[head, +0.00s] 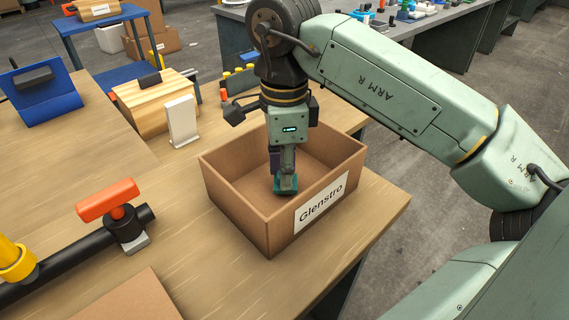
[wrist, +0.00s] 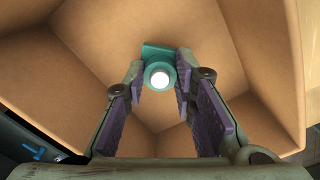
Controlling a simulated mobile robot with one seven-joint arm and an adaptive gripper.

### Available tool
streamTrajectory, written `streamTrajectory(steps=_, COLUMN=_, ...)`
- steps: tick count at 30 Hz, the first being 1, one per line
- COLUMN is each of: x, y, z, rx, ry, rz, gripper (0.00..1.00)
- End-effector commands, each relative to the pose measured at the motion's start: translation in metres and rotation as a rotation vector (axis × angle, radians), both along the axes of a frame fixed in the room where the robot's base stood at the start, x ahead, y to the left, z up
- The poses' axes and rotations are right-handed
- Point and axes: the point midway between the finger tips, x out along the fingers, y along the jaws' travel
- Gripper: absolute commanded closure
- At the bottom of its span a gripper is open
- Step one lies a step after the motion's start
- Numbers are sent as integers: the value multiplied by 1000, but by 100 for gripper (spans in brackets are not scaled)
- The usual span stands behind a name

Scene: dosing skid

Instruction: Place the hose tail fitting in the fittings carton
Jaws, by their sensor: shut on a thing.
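The fittings carton (head: 235,208) is an open brown box with a white "Glenstro" label, standing on the wooden bench. My gripper (head: 285,178) points down inside the carton, over its floor. The hose tail fitting (wrist: 158,52) is teal with a bright white round end, and it shows between my fingertips (wrist: 160,80) in the wrist view. My gripper is shut on it. In the head view the teal fitting (head: 285,186) is at the finger ends, low in the carton. I cannot tell whether it touches the floor. The carton walls (wrist: 270,60) surround it in the wrist view.
A black pipe with an orange-handled valve (head: 108,200) lies to the left. Behind the carton are a white upright block (head: 182,122), a wooden box (head: 157,97) and several yellow-capped items (head: 238,78). Bare bench lies left of the carton.

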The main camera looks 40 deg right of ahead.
Motion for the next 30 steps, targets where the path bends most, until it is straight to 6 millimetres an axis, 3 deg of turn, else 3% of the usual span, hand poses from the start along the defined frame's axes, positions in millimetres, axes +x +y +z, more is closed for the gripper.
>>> streamTrajectory(steps=28, x=0, y=0, z=-14, rx=0, ry=0, rz=0, gripper=100)
streamTrajectory(steps=29, x=0, y=0, z=-12, rx=0, ry=0, rz=0, gripper=74)
streamTrajectory(steps=30, x=0, y=0, z=-12, rx=0, ry=0, rz=0, gripper=71)
